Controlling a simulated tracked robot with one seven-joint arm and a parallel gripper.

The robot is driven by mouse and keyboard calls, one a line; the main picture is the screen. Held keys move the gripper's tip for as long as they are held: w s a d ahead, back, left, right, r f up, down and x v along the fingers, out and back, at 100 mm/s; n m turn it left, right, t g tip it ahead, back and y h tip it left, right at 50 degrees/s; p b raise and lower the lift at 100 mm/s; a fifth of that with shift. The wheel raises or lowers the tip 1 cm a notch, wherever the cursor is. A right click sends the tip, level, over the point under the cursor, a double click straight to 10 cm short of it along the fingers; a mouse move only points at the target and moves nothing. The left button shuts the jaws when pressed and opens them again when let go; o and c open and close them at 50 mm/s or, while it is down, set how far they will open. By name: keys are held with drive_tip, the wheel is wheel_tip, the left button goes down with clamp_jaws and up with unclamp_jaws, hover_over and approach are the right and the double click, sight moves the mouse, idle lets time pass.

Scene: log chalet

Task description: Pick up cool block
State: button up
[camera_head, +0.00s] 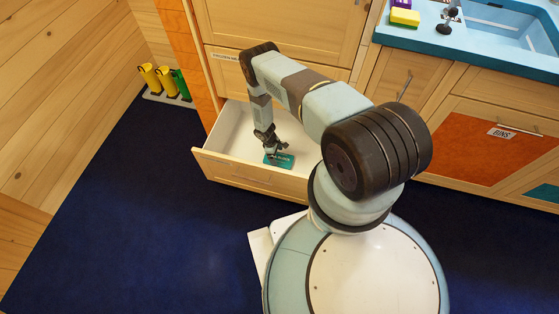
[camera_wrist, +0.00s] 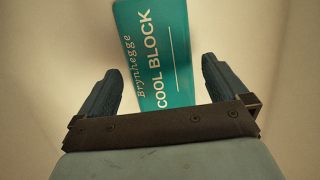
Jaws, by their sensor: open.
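The cool block (camera_head: 279,161) is a teal slab with white print, lying in an open white-lined drawer. In the wrist view the cool block (camera_wrist: 153,50) reads "Brynhegge COOL BLOCK" and sits tilted between and ahead of my two fingers. My gripper (camera_wrist: 161,75) is open, with one finger on each side of the block and a gap visible on both sides. In the head view my gripper (camera_head: 272,147) reaches down into the drawer right at the block. The block's near end is hidden behind the gripper's palm bar.
The open drawer (camera_head: 251,178) has a wooden front and walls around my gripper. A counter (camera_head: 463,50) with a sink (camera_head: 515,28) and a yellow-green sponge (camera_head: 404,18) is at the upper right. Yellow and green boots (camera_head: 166,80) stand on a rack at the left. The blue floor is clear.

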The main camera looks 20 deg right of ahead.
sight(278, 160)
drive_tip(key=shift+x, duration=1.35)
drive_tip(key=shift+c, duration=0.4)
drive_tip(key=c, duration=1)
drive_tip(key=shift+r, duration=0.1)
